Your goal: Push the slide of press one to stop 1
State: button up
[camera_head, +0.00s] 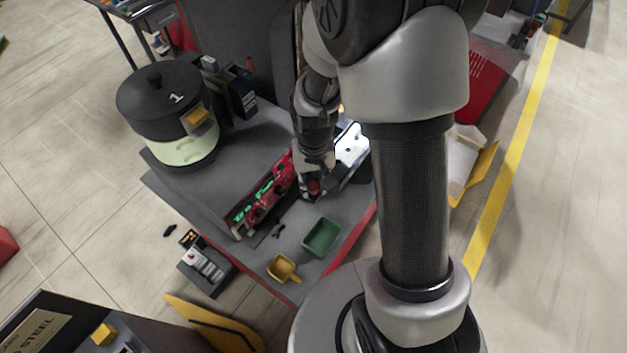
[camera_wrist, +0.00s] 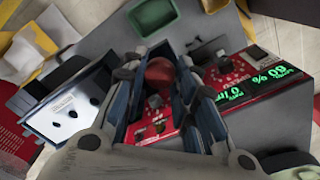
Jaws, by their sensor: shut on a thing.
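A long red panel (camera_head: 262,190) with green lit digits stands on the grey table. In the wrist view the red panel (camera_wrist: 265,78) lies to the right, with dark knobs on its face. The fingers hide most of the knob's mount and any slide track or stop marks. I cannot tell which stop the slide is at.
A black-lidded bowl feeder marked 1 (camera_head: 162,95) stands at the table's back left. A white panel (camera_head: 350,147) is right of my gripper. A green tray (camera_head: 321,237) and a yellow scoop (camera_head: 283,269) lie near the front edge. My arm hides part of the right side.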

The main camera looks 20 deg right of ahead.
grip_shut()
jog(key=w+d, duration=0.2)
jog(key=d, duration=0.1)
jog(key=w+d, duration=0.3)
jog(key=d, duration=0.1)
jog(key=w+d, duration=0.3)
jog(key=d, duration=0.1)
jog(key=shift+w+d+b, duration=0.15)
jog(key=shift+b, duration=0.25)
jog(key=o, duration=1)
grip_release()
